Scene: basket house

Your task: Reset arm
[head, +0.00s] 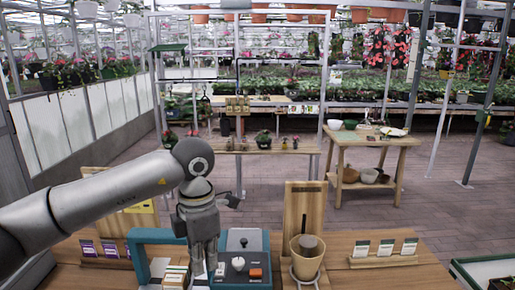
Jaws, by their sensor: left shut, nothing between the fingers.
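My left arm comes in from the left and bends down at the wrist. My left gripper (205,265) points down over the front table, shut and empty. It hangs in front of the left side of a teal-rimmed tray (266,245), close to a white-topped item and an orange item (256,273). I cannot tell whether the fingertips touch anything. My right gripper is not in view.
The wooden table (335,245) holds a tan pot (307,257) before an upright board (293,205). Card holders stand at left and right (384,259). A teal frame (140,250) is left of the gripper. Beyond are a side table (368,138) and clear brick floor (440,205).

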